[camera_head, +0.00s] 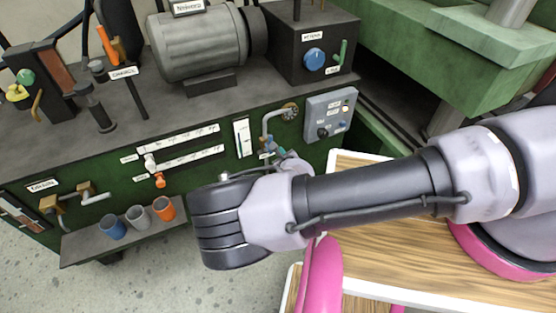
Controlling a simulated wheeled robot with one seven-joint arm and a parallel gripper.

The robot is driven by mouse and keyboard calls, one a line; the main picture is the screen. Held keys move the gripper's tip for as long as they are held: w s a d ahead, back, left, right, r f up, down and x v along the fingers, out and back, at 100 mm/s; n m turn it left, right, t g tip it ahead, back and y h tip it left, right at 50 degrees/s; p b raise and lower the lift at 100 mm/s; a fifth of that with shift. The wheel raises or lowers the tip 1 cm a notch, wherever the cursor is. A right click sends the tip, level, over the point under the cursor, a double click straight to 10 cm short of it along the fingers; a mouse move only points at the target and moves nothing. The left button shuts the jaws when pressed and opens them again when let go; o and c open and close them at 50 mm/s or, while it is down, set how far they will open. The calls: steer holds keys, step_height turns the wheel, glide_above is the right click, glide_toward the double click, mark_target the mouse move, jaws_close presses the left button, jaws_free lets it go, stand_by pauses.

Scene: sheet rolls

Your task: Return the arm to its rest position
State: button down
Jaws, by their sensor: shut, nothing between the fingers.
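My arm reaches in from the right edge and ends, as far as I see, in a dark ribbed joint in the middle of the picture. No gripper fingers show, so my gripper is out of view or hidden behind the arm. The arm hangs in front of a green machine (75,163) with a dark grey top. The joint covers part of the machine's lower front and the floor.
A grey motor (197,46) and a dark box with a blue knob (314,57) stand on the machine top. Levers stand at left. A low shelf holds blue (112,228), grey (138,217) and orange (164,208) cups. Speckled floor (150,275) is clear at the bottom left.

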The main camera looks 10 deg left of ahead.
steer(key=shift+s+d+r, duration=0.2)
steer(key=shift+s, duration=0.05)
stand_by(0.3)
